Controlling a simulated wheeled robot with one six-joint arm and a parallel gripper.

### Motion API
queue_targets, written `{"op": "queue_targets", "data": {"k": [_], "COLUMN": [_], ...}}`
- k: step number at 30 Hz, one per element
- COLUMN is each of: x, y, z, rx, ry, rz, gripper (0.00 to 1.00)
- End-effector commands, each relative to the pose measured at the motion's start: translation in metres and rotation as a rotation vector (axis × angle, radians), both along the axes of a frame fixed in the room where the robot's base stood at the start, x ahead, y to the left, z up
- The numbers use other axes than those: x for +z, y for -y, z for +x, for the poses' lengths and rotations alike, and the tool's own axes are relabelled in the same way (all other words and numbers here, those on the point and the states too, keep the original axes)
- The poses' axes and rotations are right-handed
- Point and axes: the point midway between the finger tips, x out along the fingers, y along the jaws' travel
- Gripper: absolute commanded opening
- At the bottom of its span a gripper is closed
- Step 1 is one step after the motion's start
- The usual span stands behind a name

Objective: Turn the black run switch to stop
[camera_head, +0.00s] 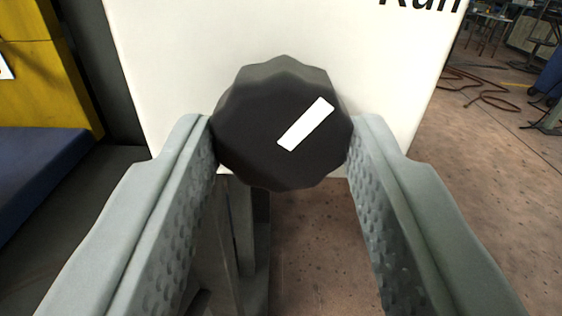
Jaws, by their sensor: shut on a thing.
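The black run switch (262,140) is a round knob with a scalloped edge, in the middle of the view. Its white pointer mark slants toward the upper right. It is mounted on a white panel (180,60), where part of the black word "Run" shows at the upper right. My gripper (281,135) is shut on the switch, with one grey finger at its left side and the other at its right side. The panel just behind the knob is hidden.
A yellow structure (62,85) and a blue surface (40,175) stand at the left. A dark post (240,235) is below the panel. Brown floor (480,165) lies open at the right, with a reddish hose (490,97) on it farther back.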

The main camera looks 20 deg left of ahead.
Motion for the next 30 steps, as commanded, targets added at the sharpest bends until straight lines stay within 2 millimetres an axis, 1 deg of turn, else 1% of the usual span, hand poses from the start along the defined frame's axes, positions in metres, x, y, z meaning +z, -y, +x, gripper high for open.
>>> {"op": "queue_targets", "data": {"k": [9,15,22,30], "x": [0.0006,0.0007,0.0009,0.001], "y": [0.0005,0.0007,0.0008,0.0008], "z": [0.0003,0.0004,0.0005,0.0005], "rx": [0.0,0.0,0.0,0.0], "ry": [0.088,0.135,0.173,0.193], "rz": [-0.268,-0.413,-0.53,-0.592], "gripper": [0.16,0.16,0.16,0.16]}}
